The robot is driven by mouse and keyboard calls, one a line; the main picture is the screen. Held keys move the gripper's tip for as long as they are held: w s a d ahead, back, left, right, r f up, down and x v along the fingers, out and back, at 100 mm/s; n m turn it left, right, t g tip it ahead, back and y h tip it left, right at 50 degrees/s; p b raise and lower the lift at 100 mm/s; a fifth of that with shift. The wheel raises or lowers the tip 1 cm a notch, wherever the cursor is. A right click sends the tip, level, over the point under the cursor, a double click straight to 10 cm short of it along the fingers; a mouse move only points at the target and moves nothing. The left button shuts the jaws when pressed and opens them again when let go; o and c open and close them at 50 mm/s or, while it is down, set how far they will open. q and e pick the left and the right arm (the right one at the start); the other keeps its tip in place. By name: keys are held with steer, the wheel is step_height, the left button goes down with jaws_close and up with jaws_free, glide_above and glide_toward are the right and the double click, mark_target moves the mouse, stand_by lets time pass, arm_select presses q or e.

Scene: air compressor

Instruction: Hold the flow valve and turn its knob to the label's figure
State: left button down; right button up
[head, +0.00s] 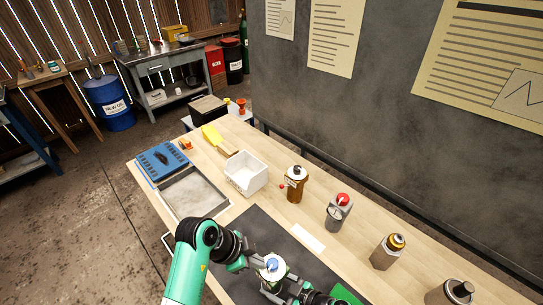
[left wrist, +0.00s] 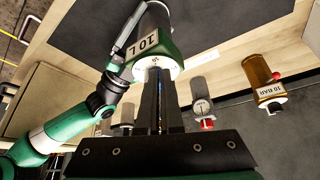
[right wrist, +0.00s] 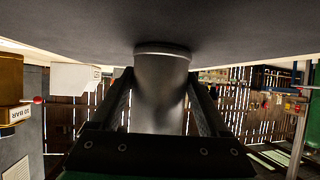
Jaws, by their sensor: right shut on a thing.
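My left gripper (head: 258,264) is at the knob from the left. Its fingers (left wrist: 160,75) are close together at the valve's white end, with a blue sliver between them; their grip is unclear. My right gripper (right wrist: 162,95) is shut on the valve's grey cylindrical body (right wrist: 161,75).
A blank-looking white card (head: 308,237) lies beside the dark mat (head: 247,222). An amber bottle (head: 296,186) labelled "10 BAR", a red-topped gauge unit (head: 339,212) and a grey amber-capped part (head: 387,254) stand behind. A white bin (head: 246,180) and grey tray (head: 190,195) lie left.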

arm_select(q)
steer(key=shift+w, duration=0.2)
stand_by(0.3)
steer(key=shift+a, duration=0.35)
step_height(320, 180, up, 6)
stand_by(0.5)
steer(key=shift+s+d+f, duration=0.15)
steer(key=shift+s+f, duration=0.3)
steer(key=shift+f, duration=0.55)
steer(key=shift+s+d+f, duration=0.1)
steer(key=shift+s+f, duration=0.3)
steer(key=shift+f, duration=0.6)
steer(key=shift+s+d+f, duration=0.15)
steer(key=shift+s+f, duration=0.3)
steer(key=shift+f, duration=0.55)
